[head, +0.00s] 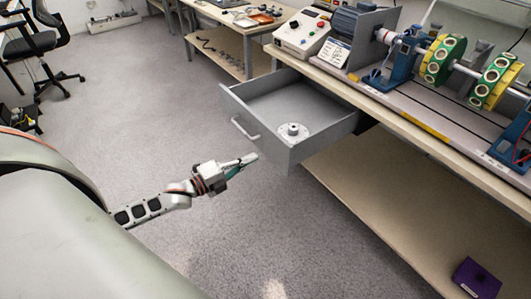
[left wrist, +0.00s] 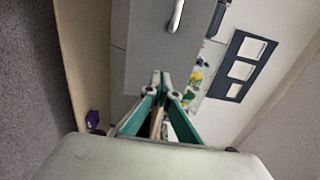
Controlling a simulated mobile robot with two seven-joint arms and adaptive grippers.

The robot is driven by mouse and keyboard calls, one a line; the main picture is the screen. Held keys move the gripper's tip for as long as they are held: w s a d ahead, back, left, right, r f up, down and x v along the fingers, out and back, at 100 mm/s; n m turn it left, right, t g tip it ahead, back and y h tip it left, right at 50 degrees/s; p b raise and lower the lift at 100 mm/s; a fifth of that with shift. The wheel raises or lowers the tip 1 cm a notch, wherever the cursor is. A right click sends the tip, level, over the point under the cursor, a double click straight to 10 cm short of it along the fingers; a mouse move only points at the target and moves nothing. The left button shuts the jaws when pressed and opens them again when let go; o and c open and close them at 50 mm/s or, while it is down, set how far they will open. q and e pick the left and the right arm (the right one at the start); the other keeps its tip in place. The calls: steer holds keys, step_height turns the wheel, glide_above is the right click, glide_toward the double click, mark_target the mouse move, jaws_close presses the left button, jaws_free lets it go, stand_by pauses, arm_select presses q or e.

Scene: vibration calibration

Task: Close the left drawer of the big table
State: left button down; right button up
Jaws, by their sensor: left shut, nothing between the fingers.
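The grey drawer (head: 272,150) of the big table (head: 400,125) is pulled well out in the head view, with a round metal part (head: 293,131) lying inside. Its silver handle (head: 244,129) is on the front panel. My left gripper (head: 252,158) is shut and empty, in front of the drawer's lower right part in the picture, to the right of and below the handle. In the left wrist view my left gripper (left wrist: 161,76) points at the grey drawer front (left wrist: 155,50), with the handle (left wrist: 177,16) beyond the fingertips. I cannot tell whether the fingertips touch the panel. My right gripper is not in view.
A control box (head: 303,33) and a shaft rig with green and yellow discs (head: 443,60) stand on the big table. A purple box (head: 478,279) lies on the lower shelf (head: 375,215). An office chair (head: 38,45) stands far left. The floor left of the drawer is clear.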

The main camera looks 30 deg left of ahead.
mark_target(272, 148)
arm_select(q)
steer(key=x, duration=0.4)
steer(key=shift+w, duration=0.15)
steer(key=shift+x, duration=0.85)
steer(key=shift+b, duration=0.3)
